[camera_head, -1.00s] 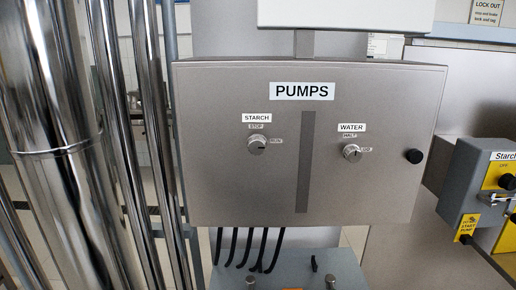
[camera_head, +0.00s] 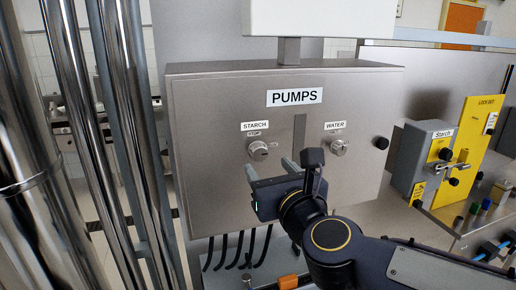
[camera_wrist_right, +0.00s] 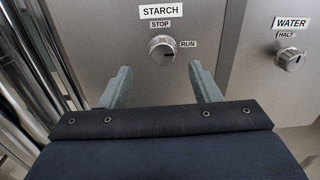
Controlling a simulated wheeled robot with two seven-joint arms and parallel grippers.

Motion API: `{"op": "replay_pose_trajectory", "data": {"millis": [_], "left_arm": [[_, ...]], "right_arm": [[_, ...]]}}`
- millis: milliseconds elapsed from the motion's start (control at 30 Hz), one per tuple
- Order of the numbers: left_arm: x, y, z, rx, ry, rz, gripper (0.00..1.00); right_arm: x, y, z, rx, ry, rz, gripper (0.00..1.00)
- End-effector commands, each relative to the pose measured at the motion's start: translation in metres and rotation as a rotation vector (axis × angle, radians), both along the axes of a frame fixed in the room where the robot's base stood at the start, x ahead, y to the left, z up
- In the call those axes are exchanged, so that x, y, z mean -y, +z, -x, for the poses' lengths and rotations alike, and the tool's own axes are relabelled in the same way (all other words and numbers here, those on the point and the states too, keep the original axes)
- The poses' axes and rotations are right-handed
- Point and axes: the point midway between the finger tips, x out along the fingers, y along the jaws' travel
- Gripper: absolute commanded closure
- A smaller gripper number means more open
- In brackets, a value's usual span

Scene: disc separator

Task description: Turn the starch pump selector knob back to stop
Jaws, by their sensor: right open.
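The starch selector knob (camera_head: 258,150) is a round silver knob on the grey PUMPS cabinet (camera_head: 210,190), below the STARCH and STOP labels. In the right wrist view the knob (camera_wrist_right: 162,48) has a dark mark on its right side, toward the RUN label (camera_wrist_right: 188,44). My right gripper (camera_head: 268,168) is open, with its fingers just below the knob. In the wrist view the fingers (camera_wrist_right: 160,70) are spread to either side of the knob's line, and nothing is between them. I cannot tell any contact. My left gripper is not in view.
A grey Starch box (camera_head: 420,150) and yellow lockout board (camera_head: 478,140) stand further right. Shiny vertical pipes (camera_head: 75,120) stand at the left.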

Motion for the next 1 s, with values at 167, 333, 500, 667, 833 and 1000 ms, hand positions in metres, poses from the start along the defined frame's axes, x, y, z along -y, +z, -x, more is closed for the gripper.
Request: {"op": "replay_pose_trajectory", "data": {"millis": [167,333,500,667,833,1000], "left_arm": [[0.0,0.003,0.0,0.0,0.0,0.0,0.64],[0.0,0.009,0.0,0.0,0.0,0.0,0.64],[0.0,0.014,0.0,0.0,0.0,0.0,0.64],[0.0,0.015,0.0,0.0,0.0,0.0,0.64],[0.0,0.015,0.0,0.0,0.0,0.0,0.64],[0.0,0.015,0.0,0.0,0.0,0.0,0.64]], "right_arm": [[-0.006,0.001,-0.017,-0.013,-0.011,-0.031,0.43],[-0.015,0.001,-0.044,-0.012,-0.01,-0.029,0.43],[-0.021,0.001,-0.065,-0.011,-0.01,-0.028,0.43],[-0.024,0.001,-0.074,-0.009,-0.01,-0.028,0.43],[-0.024,0.0,-0.075,-0.009,-0.009,-0.027,0.43],[-0.024,0.0,-0.075,-0.009,-0.009,-0.027,0.55]]}}
